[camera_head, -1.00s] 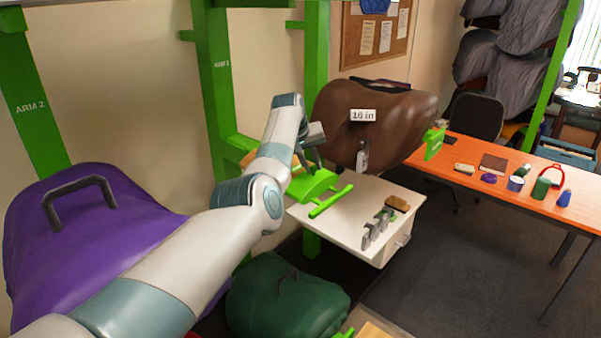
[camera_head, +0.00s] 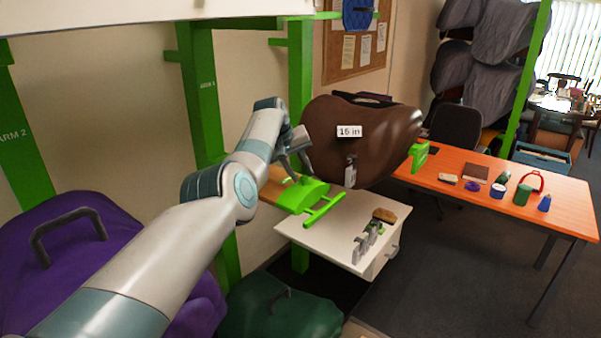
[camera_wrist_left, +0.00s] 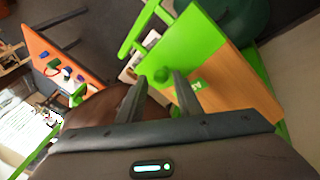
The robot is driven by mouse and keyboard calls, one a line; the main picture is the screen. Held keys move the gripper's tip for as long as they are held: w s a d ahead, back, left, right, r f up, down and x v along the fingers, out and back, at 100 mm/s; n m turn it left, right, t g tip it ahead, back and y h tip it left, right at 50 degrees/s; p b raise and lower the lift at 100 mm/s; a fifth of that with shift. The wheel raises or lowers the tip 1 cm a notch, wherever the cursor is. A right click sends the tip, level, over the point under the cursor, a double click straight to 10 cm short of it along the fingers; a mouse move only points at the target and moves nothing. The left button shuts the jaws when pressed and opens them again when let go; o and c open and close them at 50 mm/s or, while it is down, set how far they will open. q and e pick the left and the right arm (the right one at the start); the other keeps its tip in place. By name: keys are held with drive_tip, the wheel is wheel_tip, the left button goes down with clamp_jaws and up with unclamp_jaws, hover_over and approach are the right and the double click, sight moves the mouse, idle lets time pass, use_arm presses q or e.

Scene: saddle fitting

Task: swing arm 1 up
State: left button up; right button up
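A green upright post labelled ARM 1 (camera_head: 207,110) stands at the wall. A wooden arm with a green end piece and crossbar (camera_head: 304,194) sticks out low near it, roughly level. In the left wrist view the green end plate (camera_wrist_left: 185,48) and wooden board (camera_wrist_left: 243,83) fill the upper right. My left gripper (camera_head: 296,148) is just above the green end piece. Its two fingers (camera_wrist_left: 157,88) are apart. My right gripper is not in view.
A brown saddle (camera_head: 365,155) tagged 16 in hangs close right of my gripper. A white cabinet (camera_head: 300,235) stands below. A purple saddle (camera_head: 75,255) and a green saddle (camera_head: 300,318) are at left and below. An orange table (camera_head: 560,205) is at right.

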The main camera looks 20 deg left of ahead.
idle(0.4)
use_arm(q)
drive_tip(key=shift+s+a+r+b, duration=0.1)
drive_tip(key=shift+r+b, duration=0.15)
drive_tip(key=shift+b, duration=0.05)
drive_tip(key=shift+b+v, duration=0.7)
drive_tip(key=shift+v, duration=0.1)
drive_tip(key=b+v, duration=0.6)
drive_tip(key=v, duration=0.9)
drive_tip(key=shift+a+r, duration=0.1)
drive_tip(key=shift+r, duration=0.05)
